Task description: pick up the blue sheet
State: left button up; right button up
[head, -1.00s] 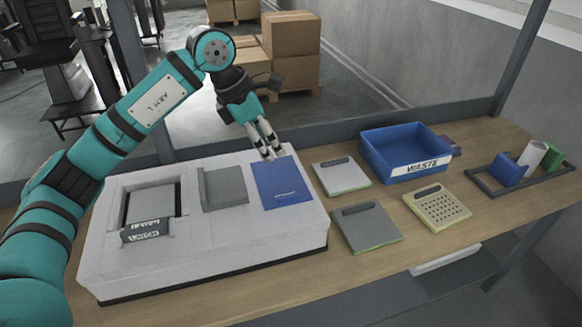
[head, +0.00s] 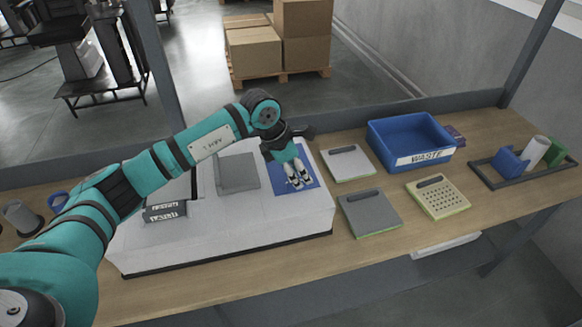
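The blue sheet (head: 309,176) lies flat on the right part of the white machine's top (head: 225,225). My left gripper (head: 299,186) is over the sheet, fingers pointing down at its middle. The two fingers show a small gap between them, and I see nothing held. I cannot tell whether the fingertips touch the sheet. The gripper and wrist hide part of the sheet. My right gripper is not in view.
A grey plate (head: 237,174) lies left of the sheet. A dark rack (head: 522,170) is at the right.

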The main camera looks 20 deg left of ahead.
aim_at(303, 182)
pick_arm(q)
jog(key=p+x, duration=0.1)
jog(key=x, duration=0.2)
jog(key=shift+f, duration=0.3)
jog(key=c, duration=0.4)
grip_shut()
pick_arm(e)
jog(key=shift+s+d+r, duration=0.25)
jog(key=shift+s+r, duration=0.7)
